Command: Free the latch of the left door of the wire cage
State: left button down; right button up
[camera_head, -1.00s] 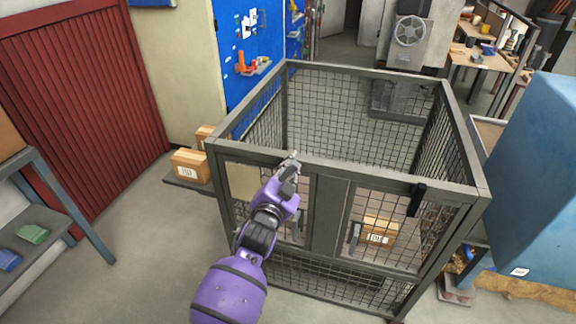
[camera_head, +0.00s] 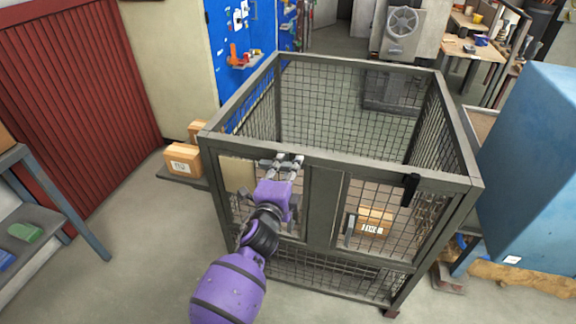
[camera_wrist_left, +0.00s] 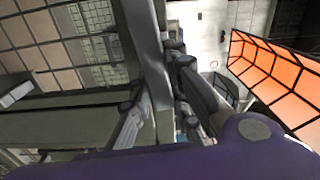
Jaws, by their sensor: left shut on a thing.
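The wire cage (camera_head: 331,163) stands in front of me with two doors in its near side. My left gripper (camera_head: 283,162) is at the top of the left door (camera_head: 322,205), by the front top rail. Its two fingers point away from me. They are shut on a part there, which looks like the left door's latch; the fingers hide most of it. In the left wrist view a grey bar (camera_wrist_left: 148,50) passes between the fingers; I cannot tell whether it is latch or rail. The right door (camera_head: 385,225) carries a black latch (camera_head: 411,190) at its top. Both doors look closed.
A carton (camera_head: 374,221) shows through the right door's mesh. Cartons (camera_head: 183,159) sit on a low platform left of the cage. A blue cabinet (camera_head: 535,180) stands close on the right. A shelf unit (camera_head: 30,215) is at the left, with free floor before the cage.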

pick_arm(q)
jog(key=shift+f+m, duration=0.25)
jog(key=shift+m, duration=0.25)
jog(key=c, duration=1.6)
grip_release()
jog(key=shift+c, duration=0.2)
jog(key=v, duration=1.2)
jog(key=shift+r, duration=0.1)
